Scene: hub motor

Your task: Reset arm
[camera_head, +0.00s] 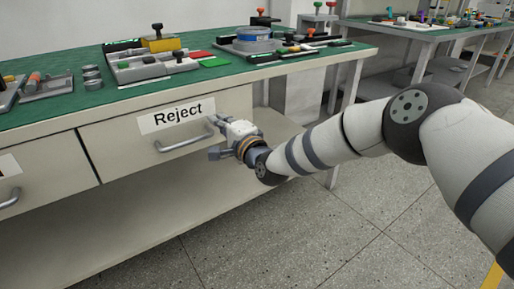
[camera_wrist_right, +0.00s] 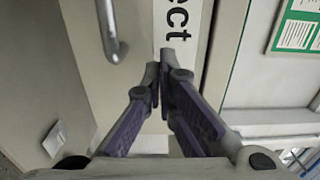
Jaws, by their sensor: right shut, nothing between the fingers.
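My right gripper (camera_head: 214,124) is in front of the right part of the drawer front (camera_head: 115,142) labelled "Reject". In the right wrist view its two fingers (camera_wrist_right: 160,64) are together, with nothing between them. The drawer's curved metal handle (camera_head: 184,142) also shows in the right wrist view (camera_wrist_right: 112,38), left of the fingertips and apart from them. The white "Reject" label (camera_head: 175,116) is partly hidden behind the fingers in the wrist view. The drawer looks shut. My left gripper is not in view.
The green-topped workbench (camera_head: 130,92) above the drawer holds fixtures, a yellow block (camera_head: 161,43) and a blue round part (camera_head: 254,34). Another drawer handle (camera_head: 9,198) is at far left. A second bench (camera_head: 410,33) stands at back right. The floor between is clear.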

